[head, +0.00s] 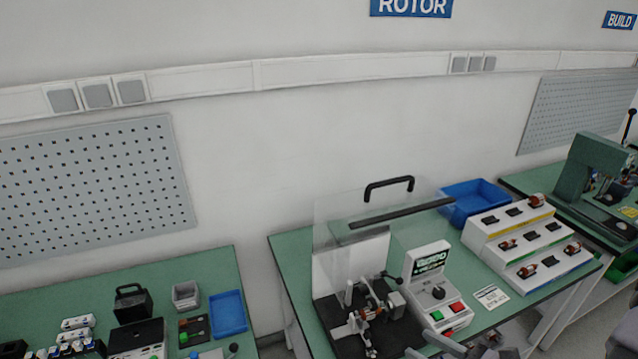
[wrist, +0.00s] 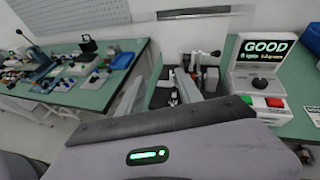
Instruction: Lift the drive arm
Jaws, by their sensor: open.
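The test fixture sits on a dark base (head: 335,318) on the green bench. A copper-wound rotor (head: 371,309) lies across its metal supports. A lever with a black ball knob (head: 398,281), apparently the drive arm, is beside the rotor; the knob also shows in the wrist view (wrist: 215,53). My gripper (head: 449,344) is in front of the fixture, near the bottom edge of the head view. In the wrist view its grey fingers (wrist: 203,92) are apart and point toward the fixture. I see nothing held. My gripper body hides part of the fixture there.
A clear guard with a black handle (head: 389,184) stands raised over the fixture. The tester box (wrist: 257,68) beside it displays GOOD and has red and green buttons. A stepped white rack (head: 527,243) of rotors and a blue bin (head: 470,213) stand to the right.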

